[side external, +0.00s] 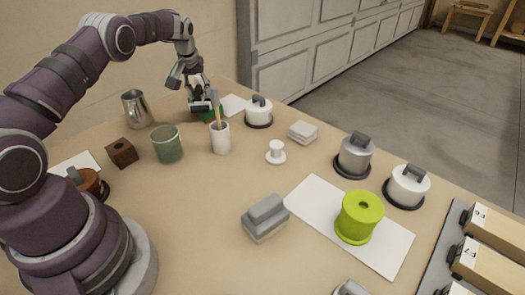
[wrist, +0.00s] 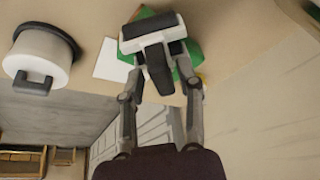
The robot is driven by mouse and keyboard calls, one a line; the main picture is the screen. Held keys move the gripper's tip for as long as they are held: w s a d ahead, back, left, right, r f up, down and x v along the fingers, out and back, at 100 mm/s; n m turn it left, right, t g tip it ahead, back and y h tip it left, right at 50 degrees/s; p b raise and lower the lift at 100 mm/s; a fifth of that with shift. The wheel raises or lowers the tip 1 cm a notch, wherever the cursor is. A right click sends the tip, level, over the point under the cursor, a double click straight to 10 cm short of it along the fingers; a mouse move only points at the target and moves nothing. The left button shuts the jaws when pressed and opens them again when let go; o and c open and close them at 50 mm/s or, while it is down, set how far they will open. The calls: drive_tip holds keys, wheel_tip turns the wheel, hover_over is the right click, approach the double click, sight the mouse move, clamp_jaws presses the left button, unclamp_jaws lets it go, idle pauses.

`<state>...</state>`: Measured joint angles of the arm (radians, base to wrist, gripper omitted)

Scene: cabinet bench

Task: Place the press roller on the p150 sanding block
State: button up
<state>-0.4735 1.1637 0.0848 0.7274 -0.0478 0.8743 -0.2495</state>
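My gripper (side external: 200,104) is at the back left of the bench, just behind the white cup. In the wrist view my gripper (wrist: 156,55) has its fingers on both sides of a white bar with a dark roller-like end and a dark handle, seemingly the press roller (wrist: 150,44). The fingers appear shut on it. A green piece (wrist: 186,66) lies beyond it; it also shows under my gripper in the side view (side external: 211,115). I cannot tell whether they touch. No P150 mark is readable. A stepped grey block (side external: 265,218) near the middle looks like a sanding block.
A white cup with a brush (side external: 221,140), a green cup (side external: 167,146) and a metal pitcher (side external: 137,109) stand near my gripper. A white lidded pot (side external: 258,113) is to its right. A lime roll (side external: 360,217) stands on a white sheet (side external: 311,190). Central bench is partly clear.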

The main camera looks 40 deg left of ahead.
drive_tip(key=shift+o, duration=0.2)
drive_tip(key=shift+r, duration=0.1)
drive_tip(key=s+d+r+m+t, duration=0.1)
drive_tip(key=s+d+r, duration=0.2)
drive_tip(key=d+r, duration=0.35)
drive_tip(key=s+d+r+m, duration=0.1)
drive_tip(key=s+d+r, duration=0.2)
drive_tip(key=r, duration=0.7)
drive_tip(key=s+d+f+m+t+h, duration=0.1)
drive_tip(key=s+d+f+m+h, duration=0.2)
drive_tip(key=s+d+m, duration=0.4)
drive_tip(key=s+d, duration=0.6)
drive_tip(key=s, duration=0.2)
drive_tip(key=shift+d+f, duration=0.2)
drive_tip(key=shift+d, duration=0.05)
drive_tip(key=shift+o, duration=1.1)
drive_tip(key=shift+w, duration=0.1)
